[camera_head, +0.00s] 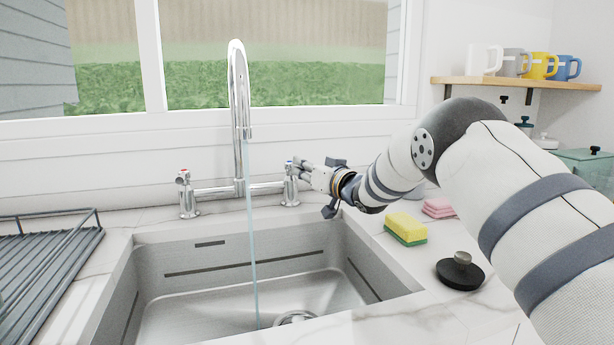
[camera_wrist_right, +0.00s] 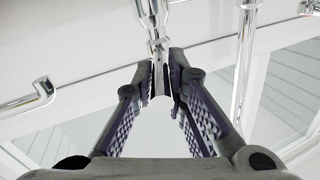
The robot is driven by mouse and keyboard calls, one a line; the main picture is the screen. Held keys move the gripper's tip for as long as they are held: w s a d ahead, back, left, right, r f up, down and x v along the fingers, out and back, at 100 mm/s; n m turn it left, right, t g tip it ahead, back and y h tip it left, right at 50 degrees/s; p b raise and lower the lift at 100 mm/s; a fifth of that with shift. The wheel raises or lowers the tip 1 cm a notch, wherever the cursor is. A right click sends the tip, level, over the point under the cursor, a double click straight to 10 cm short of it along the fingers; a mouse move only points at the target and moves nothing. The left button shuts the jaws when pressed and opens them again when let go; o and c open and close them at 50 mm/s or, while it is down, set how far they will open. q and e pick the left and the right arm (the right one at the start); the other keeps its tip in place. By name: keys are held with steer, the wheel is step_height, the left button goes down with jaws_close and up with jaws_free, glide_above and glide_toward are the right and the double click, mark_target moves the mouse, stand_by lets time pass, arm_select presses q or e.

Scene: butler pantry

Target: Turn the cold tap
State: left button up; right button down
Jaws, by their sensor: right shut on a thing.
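The chrome bridge faucet (camera_head: 238,120) stands behind the sink, and a thin stream of water (camera_head: 253,230) falls from its spout into the basin. The tap with the red mark (camera_head: 184,190) is on the left. The cold tap (camera_head: 290,180) is on the right, with my right gripper (camera_head: 303,168) at its handle. In the right wrist view the cold tap (camera_wrist_right: 152,22) is at top centre, and the right gripper's fingertips (camera_wrist_right: 161,80) are closed around its handle. The fingers partly hide the handle. My left gripper is not in view.
The steel sink (camera_head: 215,260) lies in the middle. A dish rack (camera_head: 45,260) is at left. A yellow-green sponge (camera_head: 406,228), pink sponges (camera_head: 439,207) and a black stopper (camera_head: 460,271) lie on the right counter. A shelf (camera_head: 520,83) of mugs hangs above at right.

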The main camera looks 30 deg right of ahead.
steer(key=shift+w+d+y, duration=0.1)
steer(key=shift+d+y, duration=0.05)
steer(key=shift+y, duration=0.15)
steer(key=shift+r, duration=0.1)
steer(key=c, duration=1.6)
jaws_free()
steer(key=shift+w, duration=0.2)
steer(key=s+d, duration=0.1)
steer(key=s, duration=1.1)
